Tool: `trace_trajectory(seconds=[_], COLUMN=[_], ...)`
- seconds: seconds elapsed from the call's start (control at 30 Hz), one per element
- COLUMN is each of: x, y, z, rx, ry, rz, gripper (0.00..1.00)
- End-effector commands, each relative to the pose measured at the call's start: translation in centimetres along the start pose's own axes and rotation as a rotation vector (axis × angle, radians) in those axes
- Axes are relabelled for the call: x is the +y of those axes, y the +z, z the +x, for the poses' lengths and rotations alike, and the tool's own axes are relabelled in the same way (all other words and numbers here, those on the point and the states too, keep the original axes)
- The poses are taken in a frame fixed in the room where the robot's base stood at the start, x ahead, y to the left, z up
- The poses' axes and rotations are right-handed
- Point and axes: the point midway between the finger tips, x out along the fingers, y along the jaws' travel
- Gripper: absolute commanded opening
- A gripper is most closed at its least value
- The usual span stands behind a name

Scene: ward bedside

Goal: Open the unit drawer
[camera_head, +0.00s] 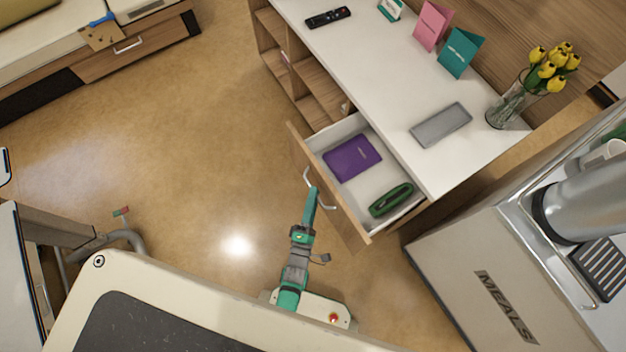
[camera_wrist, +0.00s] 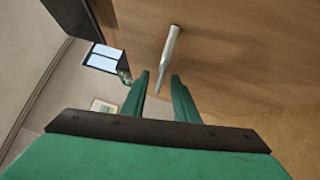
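The unit drawer (camera_head: 333,136) stands pulled out from the white-topped unit (camera_head: 380,110), its inside plainly visible. A purple book (camera_head: 352,157) and a dark green case (camera_head: 391,200) lie in it. The drawer has a wooden front and a curved silver handle (camera_head: 307,178). My gripper (camera_head: 313,192) is at the handle, outside the drawer front. In the wrist view the handle (camera_wrist: 169,50) passes between the two green fingertips (camera_wrist: 160,76), with a gap seen on each side. The fingers are apart, and I see no clear contact with the handle.
The unit's top holds a grey tray (camera_head: 441,125), a vase of yellow tulips (camera_head: 507,103), cards (camera_head: 432,25) and a remote (camera_head: 328,17). A meals cart (camera_head: 480,270) stands close at the right. The floor (camera_head: 190,130) left of the drawer is clear.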

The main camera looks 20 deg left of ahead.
Motion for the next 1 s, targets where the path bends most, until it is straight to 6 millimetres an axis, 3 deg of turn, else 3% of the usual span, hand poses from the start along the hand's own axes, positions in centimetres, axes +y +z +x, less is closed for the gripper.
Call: trace_trajectory(seconds=[0.23,0.7,1.0], x=[0.0,-0.1,0.0], y=[0.0,0.0,0.0], z=[-0.9,-8.9,-10.8], rx=[0.000,0.000,0.001], ry=[-0.001,-0.002,0.000], rz=[0.000,0.001,0.000], gripper=[0.27,0.27,0.27])
